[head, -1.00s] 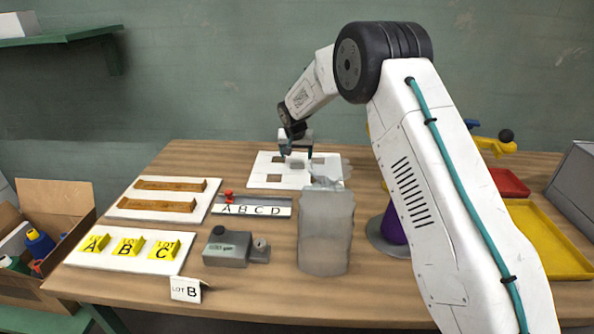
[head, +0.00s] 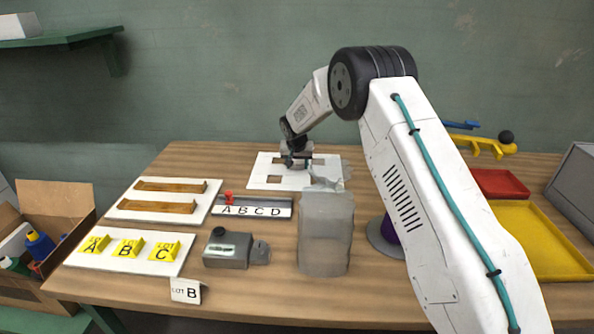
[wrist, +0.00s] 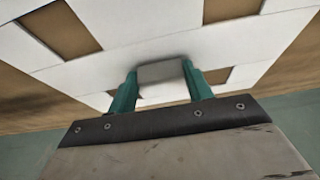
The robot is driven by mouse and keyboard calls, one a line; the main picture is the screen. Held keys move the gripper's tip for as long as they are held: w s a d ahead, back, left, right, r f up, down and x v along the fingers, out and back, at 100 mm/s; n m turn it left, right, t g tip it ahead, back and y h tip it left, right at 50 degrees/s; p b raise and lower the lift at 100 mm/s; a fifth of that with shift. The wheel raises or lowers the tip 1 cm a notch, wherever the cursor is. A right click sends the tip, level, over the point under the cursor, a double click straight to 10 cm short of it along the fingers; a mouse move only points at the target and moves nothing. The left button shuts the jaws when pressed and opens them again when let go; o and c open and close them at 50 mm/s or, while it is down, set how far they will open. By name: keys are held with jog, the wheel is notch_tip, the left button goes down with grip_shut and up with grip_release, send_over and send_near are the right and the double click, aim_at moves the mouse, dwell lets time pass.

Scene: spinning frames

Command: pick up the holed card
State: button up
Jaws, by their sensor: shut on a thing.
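The holed card (head: 262,180) is a white sheet with square cut-outs. It lies at the back middle of the table, and the wrist view shows it close up (wrist: 105,69), with brown wood visible through its holes. A small grey block (wrist: 160,73) is at the middle of the card. My gripper (head: 299,161) is low over the card, its two teal fingers shut on the grey block. I cannot tell whether the block is fixed to the card. The card looks flat on the table; its far part is partly hidden by my gripper.
A translucent grey container (head: 325,235) stands in front of the card, with crumpled clear material (head: 328,178) at the card's right corner. A lettered strip (head: 252,208) and a grey device (head: 228,248) lie nearer. A yellow tray (head: 545,240) is at right.

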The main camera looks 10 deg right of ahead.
aim_at(297, 171)
notch_tip(297, 171, up, 10)
dwell(0.5)
